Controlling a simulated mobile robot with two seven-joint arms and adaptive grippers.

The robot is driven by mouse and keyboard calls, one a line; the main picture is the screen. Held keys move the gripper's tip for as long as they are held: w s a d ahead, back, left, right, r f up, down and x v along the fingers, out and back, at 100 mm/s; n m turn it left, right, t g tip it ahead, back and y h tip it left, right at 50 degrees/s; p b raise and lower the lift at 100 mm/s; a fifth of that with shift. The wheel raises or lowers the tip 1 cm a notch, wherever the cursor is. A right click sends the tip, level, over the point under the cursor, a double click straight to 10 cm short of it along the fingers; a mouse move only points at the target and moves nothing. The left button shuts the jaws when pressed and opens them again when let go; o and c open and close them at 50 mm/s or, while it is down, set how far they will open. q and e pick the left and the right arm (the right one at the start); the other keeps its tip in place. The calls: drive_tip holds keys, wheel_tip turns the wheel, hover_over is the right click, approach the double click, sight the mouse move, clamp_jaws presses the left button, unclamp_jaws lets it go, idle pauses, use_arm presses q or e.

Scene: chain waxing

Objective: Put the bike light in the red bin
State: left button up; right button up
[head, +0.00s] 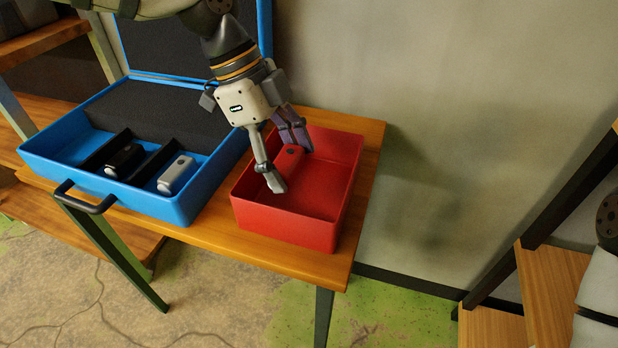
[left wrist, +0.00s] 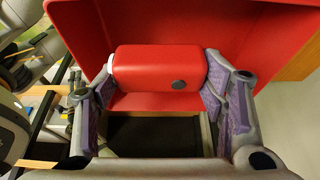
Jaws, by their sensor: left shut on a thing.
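The red bike light (head: 287,160), a rounded block with a dark round button, is between the fingers of my left gripper (head: 289,164). The left wrist view shows the light (left wrist: 160,68) held across the two purple-padded fingers of the gripper (left wrist: 162,82). The gripper is shut on it. The open red bin (head: 336,190) stands on the right end of the wooden table. The light and fingertips are over or within the bin's opening; whether the light touches the floor I cannot tell. My right gripper is not in view.
A blue case (head: 190,206) with its lid raised stands left of the bin on the wooden table (head: 300,267). It holds a black light (head: 125,160) and a grey light (head: 176,174) in separate compartments. A wall is behind; wooden shelving (head: 555,300) stands at right.

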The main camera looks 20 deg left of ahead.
sight(312, 196)
use_arm(q)
drive_tip(key=shift+w+d+f, duration=0.3)
drive_tip(key=shift+w+f, duration=0.1)
drive_tip(key=shift+f, duration=0.2)
drive_tip(key=shift+w+d+f, duration=0.3)
drive_tip(key=shift+w+f, duration=0.05)
drive_tip(key=shift+f, duration=0.2)
drive_tip(key=shift+w+d+f+b, duration=0.15)
drive_tip(key=shift+w+d+f, duration=0.05)
drive_tip(key=shift+f, duration=0.75)
drive_tip(key=shift+w+d+f+b, duration=0.15)
drive_tip(key=shift+f, duration=0.75)
drive_tip(key=shift+f, duration=0.15)
drive_tip(key=o, duration=1.2)
drive_tip(key=v, duration=1.2)
drive_tip(key=shift+p, duration=0.4)
